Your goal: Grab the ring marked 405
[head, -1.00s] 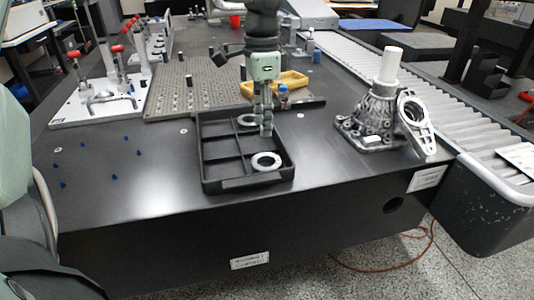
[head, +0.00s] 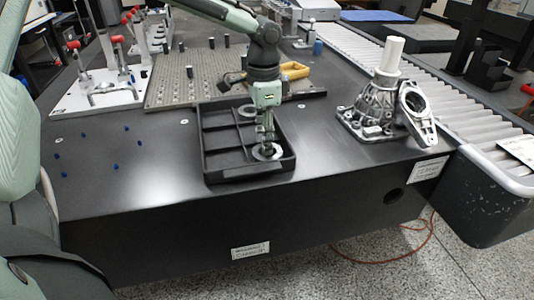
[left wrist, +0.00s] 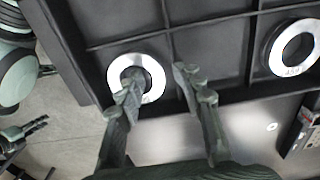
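A dark divided tray (head: 207,165) on the black table holds two pale metal rings. The near ring (head: 260,156) is in the front right compartment, under my left gripper (head: 268,148). The far ring (head: 247,110) is in another compartment along the same side. In the left wrist view my left gripper (left wrist: 155,82) is open and empty. One finger covers part of the near ring (left wrist: 150,62) around its hole; the other finger is outside it. The far ring (left wrist: 275,52) shows dark lettering too small to read surely. What looks like my right gripper (left wrist: 25,130) shows small at the left edge.
A grey metal housing (head: 370,110) with a white cylinder stands right of the tray, beside a roller conveyor (head: 465,120). A perforated plate (head: 190,85) and a yellow part (head: 295,71) lie behind. Small blue pegs (head: 115,168) dot the table at left; the surface between is clear.

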